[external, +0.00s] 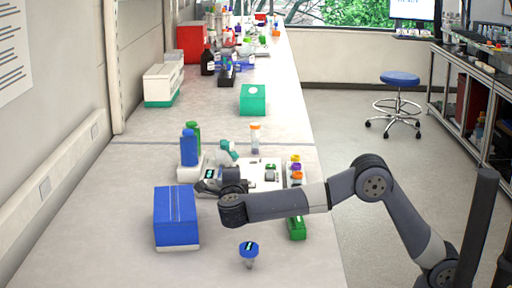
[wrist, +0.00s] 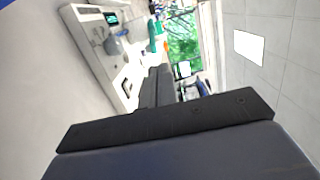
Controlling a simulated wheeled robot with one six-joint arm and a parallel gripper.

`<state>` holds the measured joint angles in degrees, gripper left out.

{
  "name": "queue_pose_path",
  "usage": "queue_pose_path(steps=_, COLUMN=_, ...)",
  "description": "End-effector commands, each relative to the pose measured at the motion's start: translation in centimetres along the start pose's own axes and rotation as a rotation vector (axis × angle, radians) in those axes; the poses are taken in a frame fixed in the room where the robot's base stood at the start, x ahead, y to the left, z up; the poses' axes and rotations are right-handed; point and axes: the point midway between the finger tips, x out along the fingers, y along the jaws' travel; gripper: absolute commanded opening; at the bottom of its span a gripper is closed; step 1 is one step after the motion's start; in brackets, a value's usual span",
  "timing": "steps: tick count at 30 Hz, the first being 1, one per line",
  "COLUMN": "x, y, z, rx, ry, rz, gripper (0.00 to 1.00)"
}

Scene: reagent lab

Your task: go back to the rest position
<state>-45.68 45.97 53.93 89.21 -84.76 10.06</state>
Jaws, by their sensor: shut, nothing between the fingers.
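My gripper (external: 207,187) is at the end of my dark grey arm, which reaches in from the right over the bench. It is above the bench, to the right of the blue box (external: 176,217) and in front of the white device (external: 265,178). In the wrist view my gripper's fingers (wrist: 157,88) are together with nothing between them. The wrist view is tilted on its side and shows the bench at left and the window beyond.
A blue-capped vial (external: 249,254) stands near the front. Blue and green bottles (external: 189,149) stand behind the blue box. An orange-capped tube (external: 255,138) and a green box (external: 253,99) are farther back. A green rack (external: 296,228) lies under my arm. The front-left bench is clear.

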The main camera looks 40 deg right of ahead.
Motion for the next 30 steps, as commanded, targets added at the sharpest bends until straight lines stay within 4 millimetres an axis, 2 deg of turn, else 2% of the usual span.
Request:
queue_pose_path(steps=4, x=0.7, y=0.0, z=-0.3, rx=0.0, ry=0.001, rz=0.0, gripper=0.0)
queue_pose_path(steps=8, x=2.3, y=0.1, z=-0.9, rx=-0.001, ry=0.003, rz=0.0, gripper=0.0)
queue_pose_path(steps=30, x=15.7, y=0.0, z=-6.0, rx=0.0, ry=0.003, rz=0.0, gripper=0.0)
